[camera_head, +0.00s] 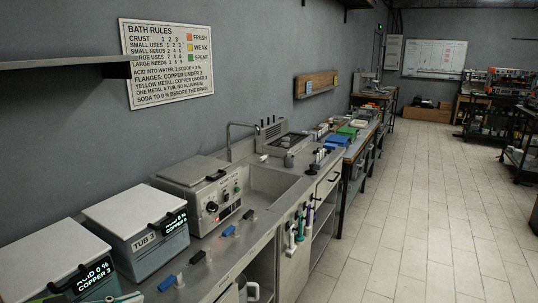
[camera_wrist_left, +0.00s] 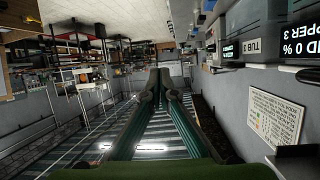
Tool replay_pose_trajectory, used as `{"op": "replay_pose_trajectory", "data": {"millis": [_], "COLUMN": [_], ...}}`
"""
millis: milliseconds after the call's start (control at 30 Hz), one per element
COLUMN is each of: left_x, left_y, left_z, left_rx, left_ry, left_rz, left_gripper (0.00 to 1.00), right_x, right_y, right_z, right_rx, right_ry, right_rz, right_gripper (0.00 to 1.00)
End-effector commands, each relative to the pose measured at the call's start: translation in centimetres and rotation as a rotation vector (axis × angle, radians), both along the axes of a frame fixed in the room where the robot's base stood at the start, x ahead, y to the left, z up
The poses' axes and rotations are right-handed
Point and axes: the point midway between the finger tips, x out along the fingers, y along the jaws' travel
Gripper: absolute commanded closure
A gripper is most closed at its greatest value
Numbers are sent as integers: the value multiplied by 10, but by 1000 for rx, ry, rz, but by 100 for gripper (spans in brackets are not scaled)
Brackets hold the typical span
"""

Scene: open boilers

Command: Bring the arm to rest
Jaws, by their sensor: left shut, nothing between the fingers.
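My left gripper (camera_wrist_left: 163,82) fills the middle of the left wrist view. Its two dark green fingers meet at the tips, with nothing between them. In the head view only a small greenish part of it (camera_head: 126,298) shows at the bottom left edge, close to the front of the nearest tub. The rest of the left arm is out of that view. My right gripper is in neither view.
Lidded tubs (camera_head: 134,220) showing "ACID 0 % COPPER 3" line the bench at left. A grey boiler (camera_head: 205,190) and a sink (camera_head: 265,185) stand beyond. A rules sign (camera_head: 168,62) and shelf (camera_head: 60,64) are on the wall. The tiled floor (camera_head: 400,220) is clear.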

Motion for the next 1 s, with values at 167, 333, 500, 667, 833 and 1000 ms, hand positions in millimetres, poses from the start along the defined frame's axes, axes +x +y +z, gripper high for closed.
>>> {"op": "replay_pose_trajectory", "data": {"millis": [167, 333, 500, 667, 833, 1000], "left_x": [-20, -48, -73, -91, -117, -150], "left_y": [-40, -88, -125, -137, -125, -103], "left_z": [-46, -97, -139, -169, -198, -221], "left_rx": [20, 64, 131, 195, 259, 305], "left_ry": [67, 131, 185, 255, 387, 545], "left_rz": [-66, -126, -119, -33, 126, 279], "left_gripper": [100, 100, 100, 100, 100, 100], "right_x": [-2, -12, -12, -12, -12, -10], "right_y": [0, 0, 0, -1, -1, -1], "right_z": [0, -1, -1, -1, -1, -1], "right_rx": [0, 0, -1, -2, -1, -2], "right_ry": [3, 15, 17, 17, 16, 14], "right_rz": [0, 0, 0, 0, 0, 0], "right_gripper": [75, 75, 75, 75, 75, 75]}}
